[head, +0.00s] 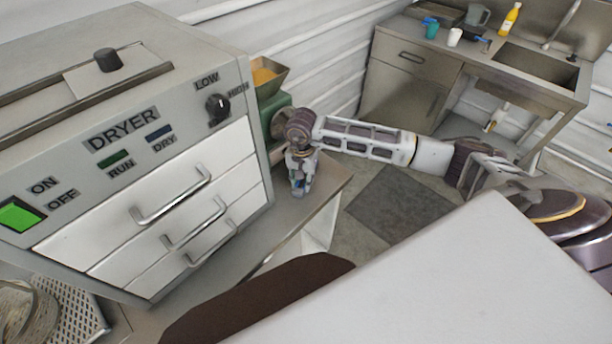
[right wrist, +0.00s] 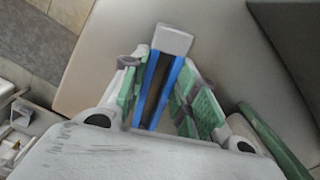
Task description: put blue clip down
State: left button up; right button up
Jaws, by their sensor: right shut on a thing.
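The blue clip (right wrist: 150,88) shows in the right wrist view as two long blue strips with a pale grey block at the far end. My right gripper (right wrist: 158,100) is shut on it, with green finger pads on both sides. In the head view the right gripper (head: 300,185) points down at the grey bench top (head: 272,222), right of the dryer. The clip is mostly hidden there, and I cannot tell whether it touches the bench. My left gripper is not in view.
The dryer (head: 150,190) with its drawers stands close on the left. A green machine with a hopper (head: 268,78) of orange grains is just behind the gripper. The bench's right edge is near, with floor beyond. A sink counter (head: 480,60) with cups and a yellow bottle is at the back right.

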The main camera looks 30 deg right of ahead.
jog(key=shift+r, duration=0.1)
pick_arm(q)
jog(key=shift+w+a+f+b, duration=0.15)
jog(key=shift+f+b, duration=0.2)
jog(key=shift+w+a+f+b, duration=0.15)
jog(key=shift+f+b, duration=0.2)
pick_arm(e)
notch_tip(320, 180, up, 10)
dwell(0.7)
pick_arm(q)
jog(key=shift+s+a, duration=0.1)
pick_arm(e)
jog(key=shift+s, duration=0.1)
